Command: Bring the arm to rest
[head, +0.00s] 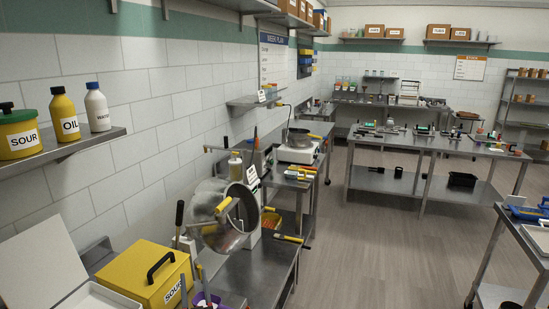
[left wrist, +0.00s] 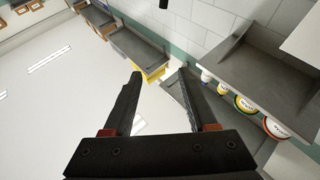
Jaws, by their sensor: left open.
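My left gripper (left wrist: 160,74) shows in the left wrist view with its two dark fingers apart. Nothing is held between them. That view is tilted, with the white ceiling on the left and the wall shelf on the right. In the head view I cannot clearly separate the left gripper from the cluttered equipment at the lower middle. My right gripper is not in view.
A wall shelf (head: 62,148) holds the sour pot (head: 18,133), oil bottle (head: 65,115) and water bottle (head: 97,108). The floor (head: 350,245) right of the bench is clear.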

